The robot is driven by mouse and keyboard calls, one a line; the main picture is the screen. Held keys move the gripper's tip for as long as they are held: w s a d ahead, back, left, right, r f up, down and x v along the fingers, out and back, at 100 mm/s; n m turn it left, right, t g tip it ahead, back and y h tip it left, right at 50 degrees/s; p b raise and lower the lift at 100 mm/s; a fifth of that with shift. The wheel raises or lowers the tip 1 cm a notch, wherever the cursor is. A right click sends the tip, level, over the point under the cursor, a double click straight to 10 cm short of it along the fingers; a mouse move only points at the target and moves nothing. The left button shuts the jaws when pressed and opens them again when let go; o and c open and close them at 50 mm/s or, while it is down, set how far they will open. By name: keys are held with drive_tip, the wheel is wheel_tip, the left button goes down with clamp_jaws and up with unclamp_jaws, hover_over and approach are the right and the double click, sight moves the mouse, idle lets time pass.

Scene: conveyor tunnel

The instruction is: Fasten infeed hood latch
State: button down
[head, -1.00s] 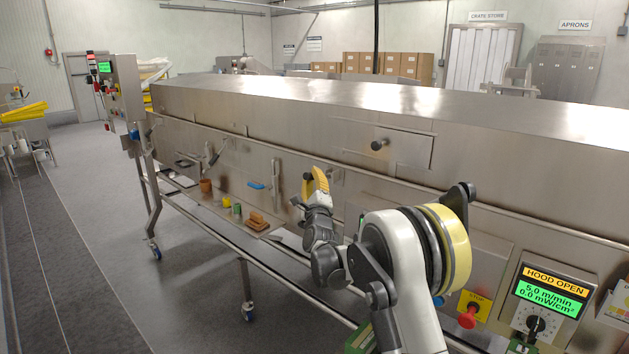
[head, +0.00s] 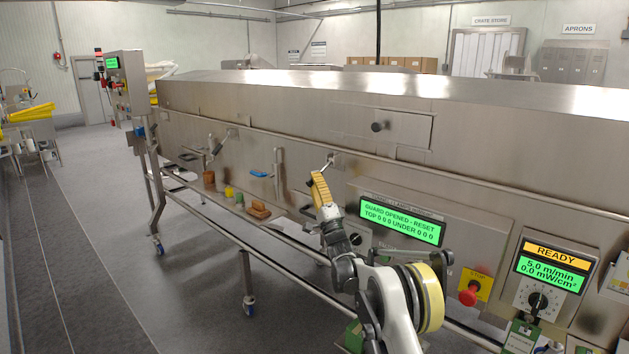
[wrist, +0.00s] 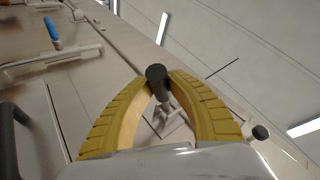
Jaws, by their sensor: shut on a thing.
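The infeed hood latch shows in the head view as a short metal lever on a bracket (head: 333,159) on the machine's side, just under the hood seam. My gripper (head: 318,175), with yellow ribbed fingers, reaches up to it. In the wrist view the two fingertips (wrist: 158,80) are shut on the latch's black knob (wrist: 156,73), one on each side. The metal stem and bracket (wrist: 173,122) show between the fingers. The long steel hood (head: 280,105) lies along the top of the tunnel, looking closed. The nearer control screen reads READY (head: 555,255).
A second lever latch (head: 217,146) sits farther left. A black-knobbed hatch (head: 405,133) is above right. A green display (head: 402,221) reads GUARD OPENED - RESET. A red stop button (head: 468,297) is lower right. A lower rail and shelf with small items (head: 257,210) run below.

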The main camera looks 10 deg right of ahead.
drive_tip(key=shift+d, duration=0.1)
idle(0.4)
drive_tip(key=c, duration=1.2)
unclamp_jaws()
drive_tip(key=shift+w+f, duration=0.1)
drive_tip(key=shift+c, duration=0.2)
drive_tip(key=v, duration=1.2)
drive_tip(key=shift+d, duration=0.15)
